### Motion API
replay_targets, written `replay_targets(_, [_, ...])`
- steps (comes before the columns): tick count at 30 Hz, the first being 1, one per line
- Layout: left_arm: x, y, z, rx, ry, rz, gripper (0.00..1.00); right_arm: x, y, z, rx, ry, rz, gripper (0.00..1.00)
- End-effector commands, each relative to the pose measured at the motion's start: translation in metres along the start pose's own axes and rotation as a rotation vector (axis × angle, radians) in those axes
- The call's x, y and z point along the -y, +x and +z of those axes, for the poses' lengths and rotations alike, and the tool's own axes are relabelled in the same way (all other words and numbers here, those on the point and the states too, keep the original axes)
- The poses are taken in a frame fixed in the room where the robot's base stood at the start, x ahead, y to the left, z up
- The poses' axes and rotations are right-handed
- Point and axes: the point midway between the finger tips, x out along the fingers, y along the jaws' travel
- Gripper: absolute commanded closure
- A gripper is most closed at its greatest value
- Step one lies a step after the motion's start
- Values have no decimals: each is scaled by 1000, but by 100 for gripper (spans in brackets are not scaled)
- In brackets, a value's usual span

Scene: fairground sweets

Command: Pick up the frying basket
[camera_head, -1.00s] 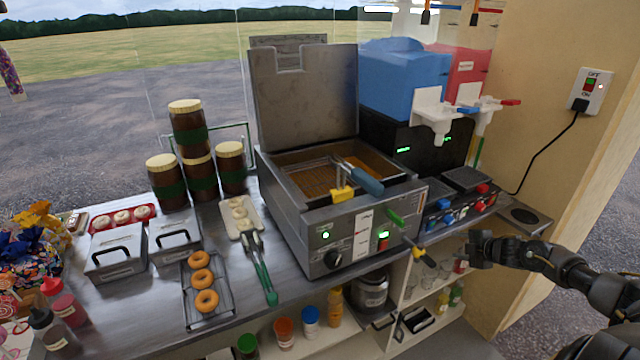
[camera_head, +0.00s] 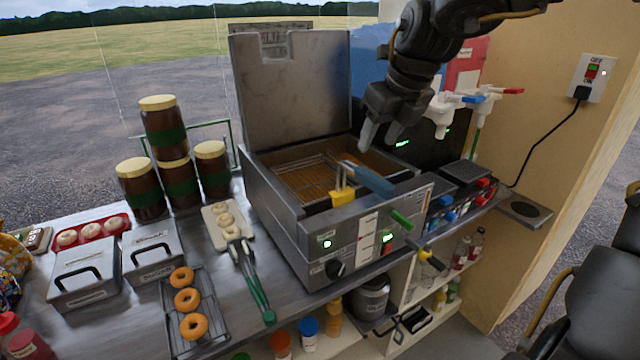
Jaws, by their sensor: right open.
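The frying basket (camera_head: 312,181) is a wire basket sitting inside the open metal fryer (camera_head: 300,222), over brown oil. Its blue handle (camera_head: 368,180) sticks out over the fryer's front right edge, beside a yellow piece (camera_head: 342,196) at the front rim. My right gripper (camera_head: 378,142) is open and empty. It points down above and behind the blue handle, apart from it as far as I can see. My left gripper is not in view.
The raised fryer lid (camera_head: 292,92) stands behind the basket. Drink dispensers with white taps (camera_head: 440,112) are close on the right. Stacked brown jars (camera_head: 172,180), tongs (camera_head: 250,280) and a rack of doughnuts (camera_head: 188,300) occupy the counter to the left.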

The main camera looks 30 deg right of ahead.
Motion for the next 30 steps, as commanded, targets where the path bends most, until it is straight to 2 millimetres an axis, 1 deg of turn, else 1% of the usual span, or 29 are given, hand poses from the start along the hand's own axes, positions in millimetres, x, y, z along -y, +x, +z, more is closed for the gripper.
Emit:
replay_targets(2, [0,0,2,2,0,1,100,-3,0,0,-4,-9,-4,51])
replay_targets(5, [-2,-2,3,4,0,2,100,-4,7,2,-6,-12,-2,51])
replay_targets(12, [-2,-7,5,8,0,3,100,-4,43,2,-7,-11,-2,51])
replay_targets(15, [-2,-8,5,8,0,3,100,-3,52,2,-4,-10,-1,51])
replay_targets(20, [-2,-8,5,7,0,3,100,-2,57,2,-1,-8,-2,51])
replay_targets(23, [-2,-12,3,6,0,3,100,-2,60,2,-3,-8,-2,51])
replay_targets(27, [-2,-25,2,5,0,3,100,0,78,3,-7,-7,-2,51])
replay_targets(30, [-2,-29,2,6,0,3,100,0,94,3,-5,-7,-1,51])
